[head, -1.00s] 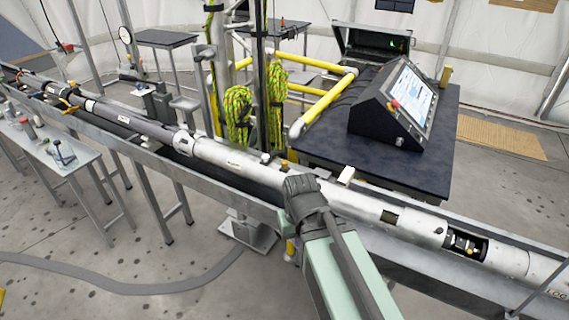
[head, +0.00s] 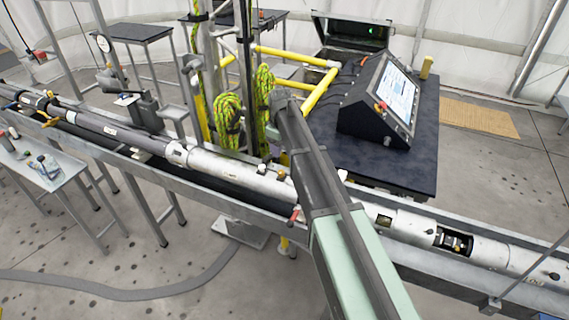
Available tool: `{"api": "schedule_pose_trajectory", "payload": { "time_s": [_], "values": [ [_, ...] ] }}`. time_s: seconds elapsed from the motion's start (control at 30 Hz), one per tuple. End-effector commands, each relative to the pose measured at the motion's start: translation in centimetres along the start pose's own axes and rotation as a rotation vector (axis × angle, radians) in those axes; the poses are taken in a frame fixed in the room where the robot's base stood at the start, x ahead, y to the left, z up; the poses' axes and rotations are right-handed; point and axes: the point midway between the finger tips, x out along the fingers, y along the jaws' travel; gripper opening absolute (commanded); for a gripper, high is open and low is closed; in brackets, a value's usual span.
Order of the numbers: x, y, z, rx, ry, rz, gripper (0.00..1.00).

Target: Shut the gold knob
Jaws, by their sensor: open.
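A long pale metal tube (head: 232,172) lies in a grey trough that runs diagonally across the view. Small knobs stand on its top near the middle, among them a pale one (head: 264,169); my arm partly covers this stretch. Small gold-coloured parts (head: 457,244) show in a dark opening in the tube at the right. I cannot tell for sure which piece is the gold knob. A small red-orange handle (head: 295,214) sits at the tube's near side, just left of my arm. My arm reaches over the tube. My gripper's fingers are hidden behind the arm.
A dark table (head: 440,135) behind the tube carries a slanted console (head: 382,105). Yellow rails (head: 320,90) and green rope coils (head: 229,115) stand behind the tube. A side table (head: 62,180) is at the left. The floor in front is open.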

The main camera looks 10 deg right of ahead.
Motion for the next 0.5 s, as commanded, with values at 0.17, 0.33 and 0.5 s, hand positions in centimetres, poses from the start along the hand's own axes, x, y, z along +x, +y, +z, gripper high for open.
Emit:
{"api": "schedule_pose_trajectory", "payload": {
  "time_s": [0.17, 0.33, 0.5],
  "values": [
    [1.6, 0.0, 0.0, 0.003, 0.0, 0.0, 0.54],
    [5.2, -0.1, 0.1, 0.004, 0.0, 0.0, 0.54],
    [9.3, -0.1, 0.1, 0.005, 0.0, 0.0, 0.54]
  ]
}}
